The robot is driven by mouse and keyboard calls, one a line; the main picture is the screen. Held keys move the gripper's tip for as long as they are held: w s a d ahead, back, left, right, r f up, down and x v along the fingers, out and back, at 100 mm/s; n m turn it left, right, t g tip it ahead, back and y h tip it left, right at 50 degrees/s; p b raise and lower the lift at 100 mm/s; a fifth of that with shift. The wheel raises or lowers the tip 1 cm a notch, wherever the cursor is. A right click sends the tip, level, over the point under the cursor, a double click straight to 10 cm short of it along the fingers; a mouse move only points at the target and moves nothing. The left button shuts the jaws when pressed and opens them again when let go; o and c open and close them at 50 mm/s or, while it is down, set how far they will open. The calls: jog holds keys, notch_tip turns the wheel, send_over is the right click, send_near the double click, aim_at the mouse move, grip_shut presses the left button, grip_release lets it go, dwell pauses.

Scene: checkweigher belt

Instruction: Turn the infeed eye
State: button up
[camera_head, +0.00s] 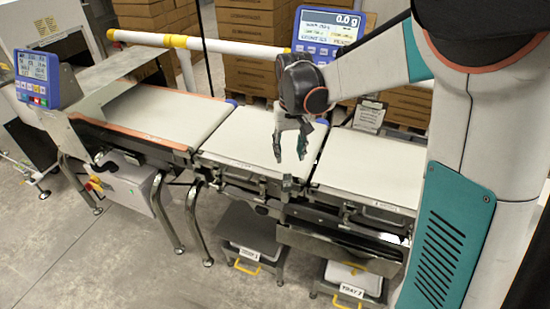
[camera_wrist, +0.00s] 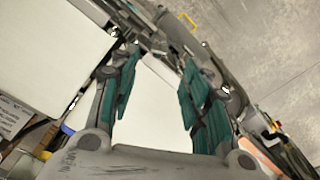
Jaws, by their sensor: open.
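My gripper (camera_head: 289,156) hangs fingers down over the front part of the middle belt (camera_head: 240,140). Its two teal-padded fingers are apart, with nothing between them in the wrist view (camera_wrist: 160,62). A small grey upright piece (camera_head: 287,184) stands at the front edge, near the gap between the middle belt and the right belt (camera_head: 370,165). It may be the infeed eye; its face and which way it points are too small to tell. In the head view it shows just below my fingertips, apart from them.
A blue display (camera_head: 328,30) reading 0.0 g stands behind the belts. Another blue panel (camera_head: 33,77) is at the left, by the left belt (camera_head: 165,112). A yellow-ended white rail (camera_head: 195,43) runs behind. A steel chute (camera_head: 340,248) and trays are below the front edge. The front-left floor is clear.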

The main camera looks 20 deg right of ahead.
aim_at(287, 183)
jog(key=shift+w+f, duration=0.45)
jog(key=shift+f, duration=0.5)
notch_tip(287, 183, down, 13)
jog(key=b, duration=0.4)
jog(key=shift+f+b, duration=0.1)
jog(key=shift+b, duration=0.2)
grip_shut()
